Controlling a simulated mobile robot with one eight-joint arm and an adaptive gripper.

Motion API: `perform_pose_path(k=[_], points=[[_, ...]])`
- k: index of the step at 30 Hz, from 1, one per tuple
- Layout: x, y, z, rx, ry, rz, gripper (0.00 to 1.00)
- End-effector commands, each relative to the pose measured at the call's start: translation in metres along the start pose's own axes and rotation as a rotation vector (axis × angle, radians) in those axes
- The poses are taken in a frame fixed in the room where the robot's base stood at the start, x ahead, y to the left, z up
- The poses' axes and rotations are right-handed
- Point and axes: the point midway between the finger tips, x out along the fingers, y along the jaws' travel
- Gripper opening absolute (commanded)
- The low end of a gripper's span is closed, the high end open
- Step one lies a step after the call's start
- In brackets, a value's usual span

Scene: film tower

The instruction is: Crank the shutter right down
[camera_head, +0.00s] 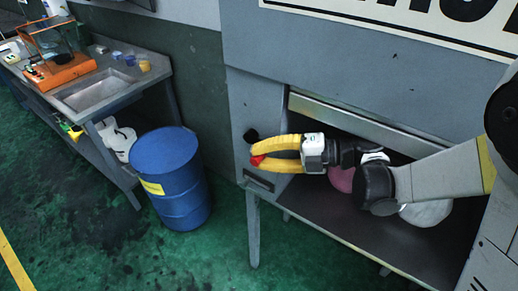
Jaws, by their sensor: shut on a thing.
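The grey cabinet (235,105) has a wide opening in its front. The shutter (375,125) shows as a pale slanting edge along the top of the opening, with open space below it. My gripper (258,161) has yellow fingers and is shut on the red crank handle at the cabinet's left front post. Only a small red part of the handle (257,160) shows between the fingertips. A round black knob (250,136) sits just above the fingers. The rest of the crank is hidden behind the fingers.
Inside the opening are a pink round thing (341,179) and a whitish one (427,212), partly behind my arm. A blue barrel (172,180) stands left of the cabinet. A sink bench (120,98) stands further left. The green floor in front is clear.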

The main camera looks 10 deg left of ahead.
Motion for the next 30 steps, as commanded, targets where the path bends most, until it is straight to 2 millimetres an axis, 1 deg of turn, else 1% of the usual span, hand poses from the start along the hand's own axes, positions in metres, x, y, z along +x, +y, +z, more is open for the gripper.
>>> perform_pose_path(k=[1, 7, 8, 9, 10, 25, 30], points=[[-0.0001, 0.0035, 0.0006, 0.002, 0.001, 0.005, 0.0], [0.0001, 0.004, 0.0009, 0.001, 0.001, 0.009, 0.0], [0.0001, 0.0041, 0.0009, 0.001, 0.001, 0.009, 0.23], [0.0001, 0.0042, 0.0009, 0.001, 0.001, 0.009, 0.35], [0.0001, 0.0041, 0.0009, 0.001, 0.001, 0.009, 0.41], [0.0003, 0.0019, 0.0008, -0.001, 0.0, 0.008, 0.41], [0.0025, -0.0052, 0.0017, -0.02, 0.001, 0.055, 0.41]])
